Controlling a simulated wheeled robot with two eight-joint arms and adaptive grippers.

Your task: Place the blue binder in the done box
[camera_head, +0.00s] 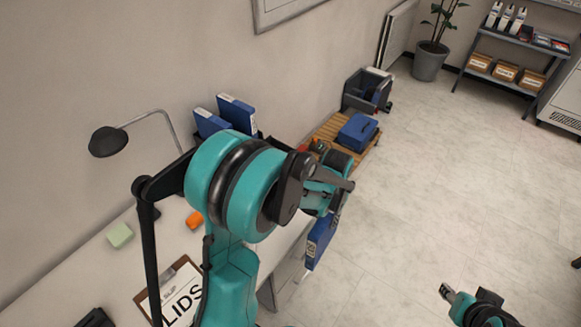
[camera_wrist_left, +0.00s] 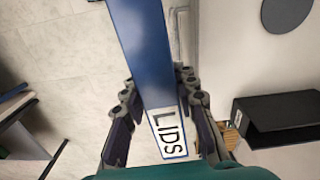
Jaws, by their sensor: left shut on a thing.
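The blue binder (camera_head: 319,242) hangs below my left gripper (camera_head: 332,200) beyond the desk's edge. In the left wrist view the binder (camera_wrist_left: 143,45) passes between the fingers of my left gripper (camera_wrist_left: 156,88), which is shut on it. Its white spine label reads LIDS. My left arm hides part of the desk and of the binder in the head view. My right gripper (camera_head: 447,293) is low at the right over the floor, apart from everything; its jaw opening is unclear. I cannot tell which container is the done box.
Two more blue binders (camera_head: 236,112) stand at the back of the desk. A LIDS clipboard (camera_head: 178,294), a lamp (camera_head: 109,141) and sticky notes (camera_head: 120,235) are on it. A wooden pallet (camera_head: 331,128) bears a blue case (camera_head: 358,131); a grey bin (camera_head: 357,92) stands beyond.

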